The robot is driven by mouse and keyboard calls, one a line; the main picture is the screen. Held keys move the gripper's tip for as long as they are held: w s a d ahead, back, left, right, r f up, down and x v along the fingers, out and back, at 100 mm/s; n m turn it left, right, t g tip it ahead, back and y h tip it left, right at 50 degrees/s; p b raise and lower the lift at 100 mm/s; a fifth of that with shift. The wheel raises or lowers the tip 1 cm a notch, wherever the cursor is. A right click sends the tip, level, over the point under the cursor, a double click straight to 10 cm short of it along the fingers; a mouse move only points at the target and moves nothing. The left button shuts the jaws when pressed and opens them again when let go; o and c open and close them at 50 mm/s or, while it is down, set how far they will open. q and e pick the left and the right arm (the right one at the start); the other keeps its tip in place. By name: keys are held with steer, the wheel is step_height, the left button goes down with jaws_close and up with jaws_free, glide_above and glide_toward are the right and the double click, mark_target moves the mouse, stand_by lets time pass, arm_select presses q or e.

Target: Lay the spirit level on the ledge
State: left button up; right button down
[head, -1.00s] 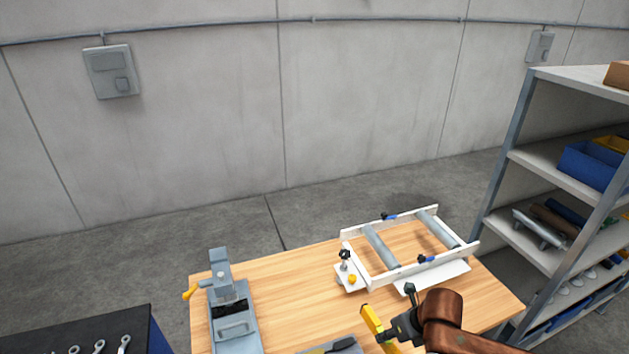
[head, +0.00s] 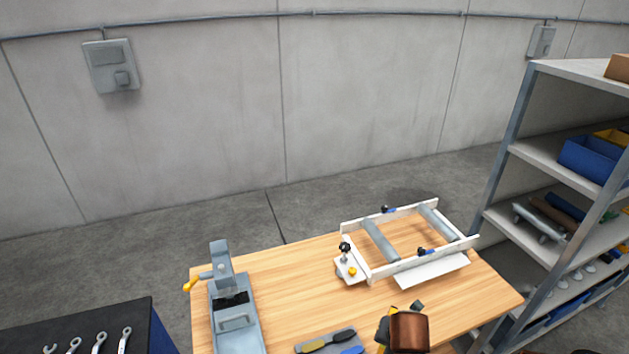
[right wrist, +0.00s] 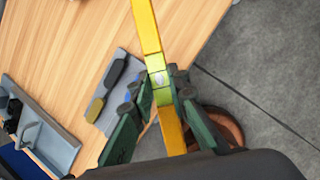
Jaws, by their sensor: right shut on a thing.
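The yellow spirit level (right wrist: 146,28) is between the dark green fingers of my right gripper (right wrist: 162,88), which is shut on it near its green vial section. It is held above the bench; one end extends away from the gripper. In the head view my brown wrist hides most of it at the bottom of the picture. A white ledge plate (head: 432,271) runs along the near side of the white roller frame (head: 372,272). Nothing lies on the ledge, and the held level is nearer to me than the ledge. My left gripper is not in view.
The wooden bench (head: 290,290) has free room in its middle. A grey clamp-like fixture (head: 235,320) stands at left, and a grey tray (head: 318,340) with dark and blue-handled tools lies in front. A shelf rack (head: 510,150) stands at right.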

steer(key=m, duration=0.1)
steer(key=m+h, duration=0.1)
steer(key=m, duration=0.1)
steer(key=s+m+h, duration=0.1)
steer(key=m, duration=0.1)
steer(key=shift+a+f+g, duration=0.1)
steer(key=shift+f+g, duration=0.2)
steer(key=m, duration=0.1)
steer(key=m+g+h, duration=0.1)
steer(key=m, duration=0.1)
steer(key=shift+s+f+m, duration=0.1)
steer(key=shift+s+m, duration=0.2)
steer(key=shift+s, duration=0.05)
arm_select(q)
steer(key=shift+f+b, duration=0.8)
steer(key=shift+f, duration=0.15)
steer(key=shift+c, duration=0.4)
arm_select(e)
steer(key=s+m+g, duration=0.1)
steer(key=m+g, duration=0.1)
steer(key=m, duration=0.5)
steer(key=s+d+r+m+g+y, duration=0.1)
steer(key=s+m+g, duration=0.1)
steer(key=m, duration=0.5)
steer(key=s+m+g, duration=0.2)
steer(key=m+g, duration=0.1)
steer(key=m, duration=0.5)
steer(key=shift+s+d+r+g+y, duration=0.2)
steer(key=shift+d+r+g+y, duration=0.05)
steer(key=shift+r+g+y, duration=0.1)
